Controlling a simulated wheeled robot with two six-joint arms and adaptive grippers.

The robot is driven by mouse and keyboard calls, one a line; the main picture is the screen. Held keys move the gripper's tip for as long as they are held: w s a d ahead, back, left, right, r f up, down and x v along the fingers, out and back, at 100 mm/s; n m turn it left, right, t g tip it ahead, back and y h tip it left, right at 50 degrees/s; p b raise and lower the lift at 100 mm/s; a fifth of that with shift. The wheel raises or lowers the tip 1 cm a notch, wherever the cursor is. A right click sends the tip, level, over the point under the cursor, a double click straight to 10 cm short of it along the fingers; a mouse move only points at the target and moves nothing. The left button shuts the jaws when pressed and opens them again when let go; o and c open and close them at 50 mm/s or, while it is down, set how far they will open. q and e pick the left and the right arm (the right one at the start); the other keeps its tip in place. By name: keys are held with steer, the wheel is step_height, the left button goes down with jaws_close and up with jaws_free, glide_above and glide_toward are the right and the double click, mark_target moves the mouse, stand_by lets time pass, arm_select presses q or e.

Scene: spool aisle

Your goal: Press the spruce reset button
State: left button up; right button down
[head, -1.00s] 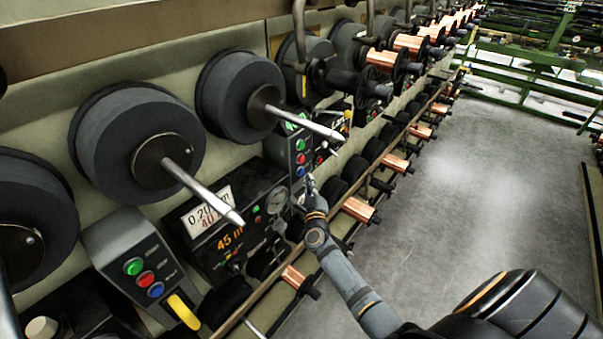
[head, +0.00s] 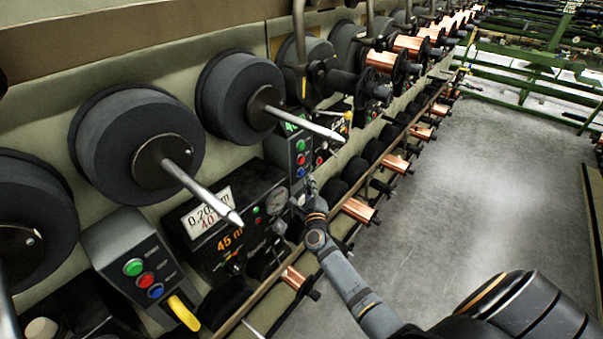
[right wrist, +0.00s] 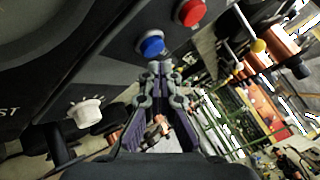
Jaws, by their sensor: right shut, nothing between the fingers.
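My right gripper (head: 308,184) is shut and empty, just in front of the lower part of a grey control box (head: 289,146) on the machine. The box has green, red (head: 301,159) and blue (head: 302,171) buttons in a column. In the right wrist view the closed fingertips (right wrist: 160,68) are just below the blue button (right wrist: 151,44), with the red button (right wrist: 190,12) further up and right. I cannot tell whether the tips touch the box. No spruce label is readable. My left gripper is not in view.
A similar box (head: 120,240) with green, red and blue buttons and a yellow handle (head: 184,312) is at lower left. A display panel (head: 215,235) with a gauge lies between the boxes. Steel spindles (head: 205,192) stick out above. A white knob (right wrist: 86,112) shows. The floor at right is clear.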

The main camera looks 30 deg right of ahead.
steer(key=shift+w+a, duration=0.15)
steer(key=shift+w, duration=0.3)
steer(key=shift+w+a, duration=0.1)
steer(key=shift+w, duration=0.1)
stand_by(0.6)
steer(key=shift+s, duration=0.1)
steer(key=shift+s+d, duration=0.25)
steer(key=shift+s, duration=0.3)
steer(key=s, duration=0.1)
steer(key=s+d+p, duration=0.1)
steer(key=s, duration=0.1)
steer(key=s+d, duration=0.1)
steer(key=s, duration=0.1)
steer(key=shift+s+d, duration=0.15)
steer(key=shift+s, duration=0.1)
